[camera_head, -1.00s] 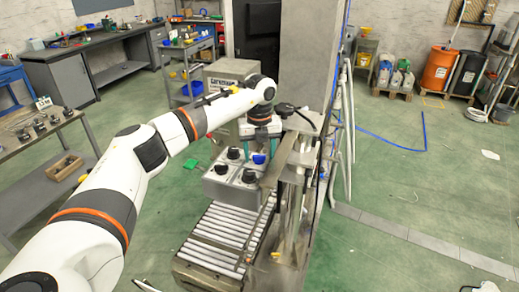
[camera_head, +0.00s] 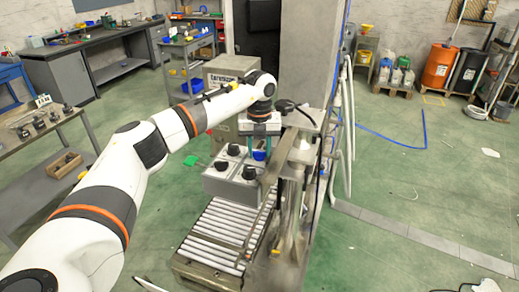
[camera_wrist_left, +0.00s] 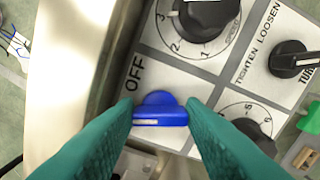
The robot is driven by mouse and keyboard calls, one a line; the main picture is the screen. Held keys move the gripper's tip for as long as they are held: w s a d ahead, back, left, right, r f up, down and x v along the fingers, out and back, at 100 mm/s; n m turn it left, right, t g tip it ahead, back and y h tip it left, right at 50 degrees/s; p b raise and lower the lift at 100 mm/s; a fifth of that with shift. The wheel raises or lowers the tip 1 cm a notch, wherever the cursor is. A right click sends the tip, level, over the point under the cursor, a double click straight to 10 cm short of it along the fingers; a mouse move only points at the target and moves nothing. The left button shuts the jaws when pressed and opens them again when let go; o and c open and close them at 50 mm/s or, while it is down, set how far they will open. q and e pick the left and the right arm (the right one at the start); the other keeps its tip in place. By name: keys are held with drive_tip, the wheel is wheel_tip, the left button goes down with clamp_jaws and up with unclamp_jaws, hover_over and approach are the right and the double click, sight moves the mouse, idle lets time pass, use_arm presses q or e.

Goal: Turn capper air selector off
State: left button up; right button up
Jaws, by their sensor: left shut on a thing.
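The blue selector knob (camera_wrist_left: 160,108) sits on a light panel (camera_wrist_left: 180,75), with the word OFF (camera_wrist_left: 135,73) printed above and to its left in the left wrist view. Its grip bar lies roughly level across that picture, with a pale mark on its left half. My left gripper (camera_wrist_left: 160,118) has its two teal fingers on either side of the knob, shut on it. In the head view the left gripper (camera_head: 261,147) reaches down onto the grey control box (camera_head: 232,188), and the blue knob (camera_head: 259,155) shows between the fingers. My right gripper is not in view.
Black dials (camera_wrist_left: 205,15) and a black TIGHTEN/LOOSEN selector (camera_wrist_left: 292,58) share the panel close by. A metal machine frame (camera_head: 295,190) stands right beside the gripper. A roller conveyor (camera_head: 220,238) lies below the box. Green floor is open to the right.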

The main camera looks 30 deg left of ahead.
sight(259, 152)
use_arm(q)
drive_tip(key=m, duration=0.5)
drive_tip(key=shift+a+b, duration=0.1)
drive_tip(key=shift+b, duration=0.3)
drive_tip(key=m, duration=0.5)
drive_tip(key=shift+r, duration=0.1)
drive_tip(key=o, duration=1)
drive_tip(key=shift+r+b, duration=0.5)
drive_tip(key=shift+b, duration=0.1)
wheel_tip(259, 152, up, 11)
drive_tip(key=b, duration=0.3)
